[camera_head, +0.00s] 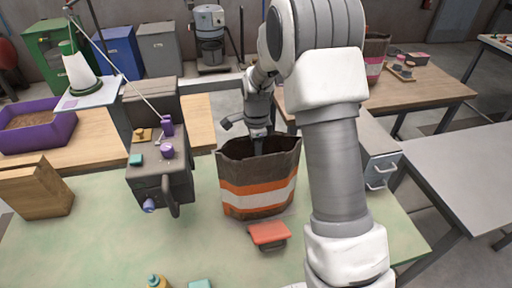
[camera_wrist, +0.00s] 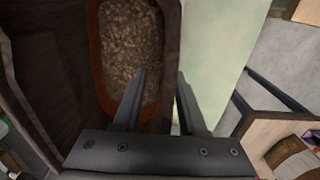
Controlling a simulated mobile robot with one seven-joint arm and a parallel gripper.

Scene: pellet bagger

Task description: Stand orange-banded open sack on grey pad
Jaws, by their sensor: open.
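The brown open sack (camera_head: 258,192) with orange and white bands stands upright on the pale green table, its mouth open upward. In the wrist view the sack (camera_wrist: 172,60) shows from above, with brown pellets inside. My gripper (camera_head: 258,148) points down at the sack's rim. In the wrist view my gripper (camera_wrist: 163,74) is open, one finger over the sack's mouth and the other beyond its right wall. The wall lies between the fingers; whether either touches it I cannot tell. I cannot make out a grey pad for certain.
A red-topped block (camera_head: 268,234) lies close in front of the sack. A grey table (camera_head: 465,165) at right is bare. The green table's front left (camera_head: 80,245) is clear.

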